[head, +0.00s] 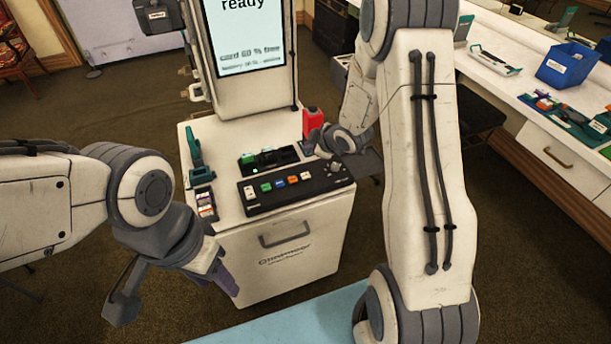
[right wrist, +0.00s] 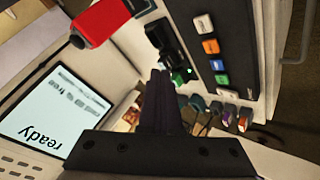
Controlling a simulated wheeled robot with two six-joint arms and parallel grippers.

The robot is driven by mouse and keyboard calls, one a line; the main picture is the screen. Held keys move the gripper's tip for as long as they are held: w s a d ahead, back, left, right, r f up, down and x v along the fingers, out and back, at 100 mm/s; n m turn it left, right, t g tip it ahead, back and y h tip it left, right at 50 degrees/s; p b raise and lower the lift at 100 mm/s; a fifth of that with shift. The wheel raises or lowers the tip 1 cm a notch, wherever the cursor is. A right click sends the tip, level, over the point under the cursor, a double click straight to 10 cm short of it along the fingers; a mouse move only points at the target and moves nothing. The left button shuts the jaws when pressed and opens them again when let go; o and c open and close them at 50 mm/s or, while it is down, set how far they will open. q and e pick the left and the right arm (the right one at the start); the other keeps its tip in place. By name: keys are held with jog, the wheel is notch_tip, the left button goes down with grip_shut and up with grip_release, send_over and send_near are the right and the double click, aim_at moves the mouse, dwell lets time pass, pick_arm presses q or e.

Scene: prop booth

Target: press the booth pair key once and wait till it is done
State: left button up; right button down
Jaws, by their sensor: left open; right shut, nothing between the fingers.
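The booth's key panel (head: 295,188) is a black box with a row of white, green, blue and orange keys and a knob, on the white cabinet. The same keys show in the right wrist view, with the blue key (right wrist: 216,65) mid-row. I cannot read which is the pair key. The screen (head: 246,35) reads "ready", with smaller blurred lines below. My right gripper (head: 308,147) is shut and empty, behind the panel, apart from the keys; its closed fingers show in the right wrist view (right wrist: 160,80). My left gripper (head: 222,278) is open and empty, low before the cabinet.
A black device (head: 268,159) with green parts sits behind the panel, a green light lit in the right wrist view. A red object (head: 313,122) stands at the back right of the cabinet top. A teal-handled tool (head: 195,155) stands left. A side counter (head: 540,100) holds a blue bin (head: 567,66).

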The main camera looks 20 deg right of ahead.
aim_at(308, 177)
notch_tip(308, 177, down, 9)
jog(key=b, duration=0.7)
jog(key=shift+r+b, duration=0.1)
jog(key=shift+b, duration=0.2)
dwell(1.6)
jog(key=shift+f+b, duration=0.4)
jog(key=shift+f+b, duration=0.4)
dwell(0.4)
jog(key=shift+r, duration=0.1)
jog(key=shift+r+p, duration=0.7)
